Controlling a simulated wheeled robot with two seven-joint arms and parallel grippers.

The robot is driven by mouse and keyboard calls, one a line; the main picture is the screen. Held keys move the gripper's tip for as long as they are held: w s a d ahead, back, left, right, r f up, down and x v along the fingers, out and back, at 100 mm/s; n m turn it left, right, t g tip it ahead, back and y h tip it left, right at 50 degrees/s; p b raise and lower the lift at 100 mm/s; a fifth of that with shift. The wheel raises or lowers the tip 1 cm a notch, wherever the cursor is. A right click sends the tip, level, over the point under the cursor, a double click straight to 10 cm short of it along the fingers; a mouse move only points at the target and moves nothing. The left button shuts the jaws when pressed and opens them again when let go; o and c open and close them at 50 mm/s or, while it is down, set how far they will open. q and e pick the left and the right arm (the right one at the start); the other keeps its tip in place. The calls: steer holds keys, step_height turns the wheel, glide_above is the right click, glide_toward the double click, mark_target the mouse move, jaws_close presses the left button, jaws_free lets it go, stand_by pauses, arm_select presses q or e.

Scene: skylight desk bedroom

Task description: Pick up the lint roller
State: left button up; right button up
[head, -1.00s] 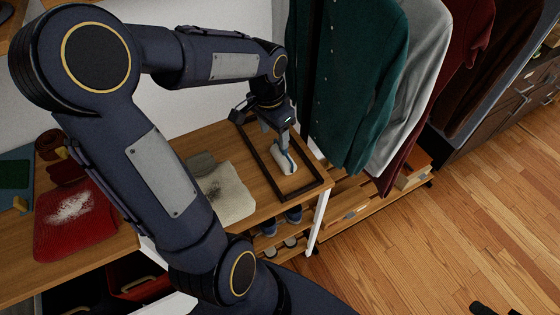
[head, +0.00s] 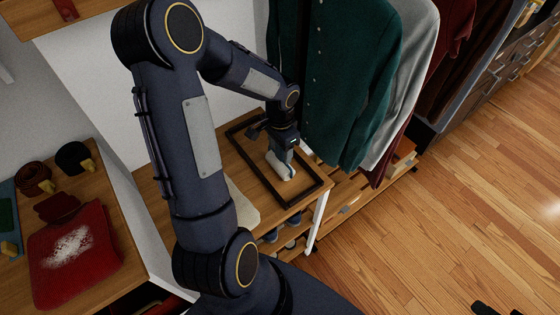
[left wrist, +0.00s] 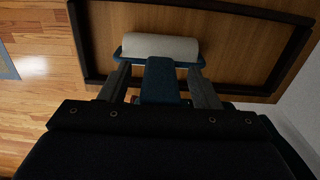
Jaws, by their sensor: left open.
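The lint roller has a white cylinder and a blue frame and handle. In the head view its white roll (head: 279,166) lies inside the dark-framed tray (head: 309,190) on the wooden shelf. My left gripper (head: 281,150) reaches down over it and hides its handle. In the left wrist view the white roll (left wrist: 160,46) lies ahead of the fingertips, and the blue handle (left wrist: 160,80) lies between the two open fingers of my left gripper (left wrist: 159,88). A gap shows on each side of the handle. Dark tips at the lower right of the head view may be my right gripper (head: 495,309).
A green shirt (head: 345,75) and other garments hang close to the right of my left gripper. A pale cloth (head: 241,203) lies left of the tray. A red folded garment (head: 75,255) lies on the left surface. The wooden floor (head: 460,220) at right is clear.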

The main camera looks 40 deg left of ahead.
arm_select(q)
jaws_close()
steer(key=shift+r, duration=0.15)
stand_by(0.4)
steer(key=shift+w+r, duration=0.1)
steer(key=shift+r, duration=0.2)
step_height(320, 180, up, 2)
steer(key=shift+r, duration=0.1)
steer(key=w+d+r+b, duration=0.1)
steer(key=w+d+r, duration=0.7)
steer(key=d+r, duration=0.2)
steer(key=shift+w+d, duration=0.2)
steer(key=shift+d, duration=0.35)
